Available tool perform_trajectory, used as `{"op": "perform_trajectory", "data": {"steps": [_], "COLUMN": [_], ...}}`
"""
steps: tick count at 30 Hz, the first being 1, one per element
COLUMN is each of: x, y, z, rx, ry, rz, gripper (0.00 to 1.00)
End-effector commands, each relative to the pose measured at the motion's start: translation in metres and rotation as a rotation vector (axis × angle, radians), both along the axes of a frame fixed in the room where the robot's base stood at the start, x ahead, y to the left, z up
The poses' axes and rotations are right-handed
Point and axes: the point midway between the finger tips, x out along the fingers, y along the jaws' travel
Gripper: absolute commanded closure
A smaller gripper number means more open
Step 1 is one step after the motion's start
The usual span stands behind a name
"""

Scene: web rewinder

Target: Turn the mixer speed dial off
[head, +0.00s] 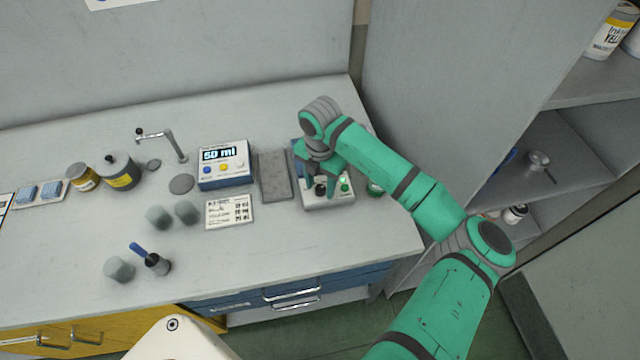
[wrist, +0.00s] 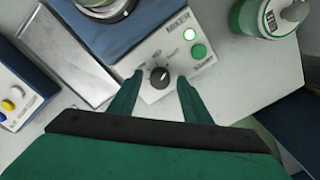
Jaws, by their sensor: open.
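The mixer (head: 328,201) stands at the right part of the bench, a blue body with a pale sloped control panel. The dial (head: 320,190) shows small in the head view. My gripper (wrist: 159,84) is open, with one green finger on each side of the dial. I cannot tell whether the fingers touch it. In the head view my gripper (head: 320,184) hangs over the panel and hides part of it.
A blue dispenser reading 50 ml (head: 223,166) and a grey mat (head: 274,176) stand left of the mixer. A green-labelled bottle (wrist: 264,16) stands close to its right. A printed card (head: 229,212) lies in front of the dispenser. The front right of the bench is clear.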

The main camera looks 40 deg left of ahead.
Motion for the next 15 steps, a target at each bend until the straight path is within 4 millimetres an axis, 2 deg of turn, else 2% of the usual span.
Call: {"op": "perform_trajectory", "data": {"steps": [4, 5, 9, 10, 15], "x": [-0.0001, -0.0001, 0.0003, 0.0003, 0.0001], "y": [0.0001, 0.0001, -0.0001, -0.0001, 0.0000], "z": [0.0002, 0.0003, 0.0004, 0.0005, 0.0008], "rx": [0.000, 0.000, 0.000, 0.000, 0.000], "ry": [0.000, 0.000, 0.000, 0.000, 0.000], "rz": [0.000, 0.001, -0.001, -0.001, 0.004], "gripper": [0.56, 0.61, 0.94, 0.97, 0.97]}}
